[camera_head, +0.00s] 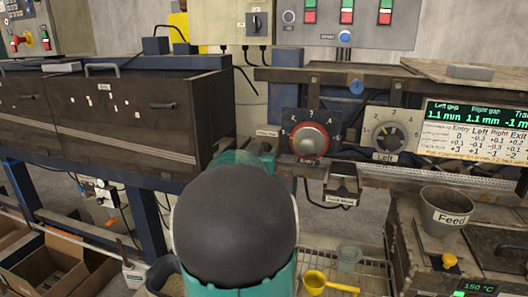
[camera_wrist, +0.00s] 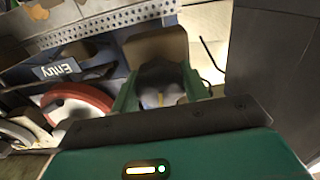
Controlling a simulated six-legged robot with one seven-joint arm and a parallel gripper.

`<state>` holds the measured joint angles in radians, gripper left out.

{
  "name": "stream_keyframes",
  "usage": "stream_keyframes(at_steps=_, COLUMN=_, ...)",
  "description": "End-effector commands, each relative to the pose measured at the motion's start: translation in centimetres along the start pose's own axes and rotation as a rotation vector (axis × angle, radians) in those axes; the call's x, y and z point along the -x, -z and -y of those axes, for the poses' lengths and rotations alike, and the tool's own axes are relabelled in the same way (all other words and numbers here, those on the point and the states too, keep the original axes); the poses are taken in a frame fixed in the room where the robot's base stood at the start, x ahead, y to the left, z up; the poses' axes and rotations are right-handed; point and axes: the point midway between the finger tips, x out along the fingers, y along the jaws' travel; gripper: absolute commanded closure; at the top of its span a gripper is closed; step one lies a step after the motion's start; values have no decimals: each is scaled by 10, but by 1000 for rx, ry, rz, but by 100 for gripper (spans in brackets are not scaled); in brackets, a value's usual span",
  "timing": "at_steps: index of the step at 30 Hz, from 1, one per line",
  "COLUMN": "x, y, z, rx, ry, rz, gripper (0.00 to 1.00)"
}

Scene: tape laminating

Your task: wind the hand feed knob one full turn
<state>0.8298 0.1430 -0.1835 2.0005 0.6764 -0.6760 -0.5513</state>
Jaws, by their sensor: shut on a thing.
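In the wrist view the green fingers of my gripper (camera_wrist: 160,98) stand on either side of a dark grey, rounded knob (camera_wrist: 160,76), and they are shut on it. I take this as the hand feed knob. A brown plate (camera_wrist: 155,44) is just beyond it. In the head view my gripper (camera_head: 262,157) reaches the machine front left of the red-ringed dial, below a small label (camera_head: 267,132) too small to read surely. My own arm hides the knob there, and its turn angle cannot be told.
The red-ringed dial (camera_head: 307,140) sits close right of my gripper; its Entry label (camera_wrist: 57,69) shows in the wrist view. Further right are the Left dial (camera_head: 389,136) and a gap display (camera_head: 476,130). A small tray (camera_head: 342,185), Feed pot (camera_head: 449,211) and yellow ladle (camera_head: 316,281) are nearby.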

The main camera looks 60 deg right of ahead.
Motion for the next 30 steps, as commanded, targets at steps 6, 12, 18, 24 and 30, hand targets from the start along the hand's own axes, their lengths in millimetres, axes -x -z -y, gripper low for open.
stream_keyframes(at_steps=6, x=0, y=0, z=1, rx=-172, ry=1, rz=-1, gripper=78)
stream_keyframes(at_steps=12, x=0, y=0, z=1, rx=-362, ry=1, rz=-1, gripper=78)
stream_keyframes(at_steps=18, x=0, y=0, z=0, rx=-552, ry=1, rz=-1, gripper=78)
stream_keyframes(at_steps=24, x=0, y=0, z=0, rx=-742, ry=1, rz=-1, gripper=78)
stream_keyframes(at_steps=30, x=0, y=0, z=0, rx=-932, ry=1, rz=-1, gripper=78)
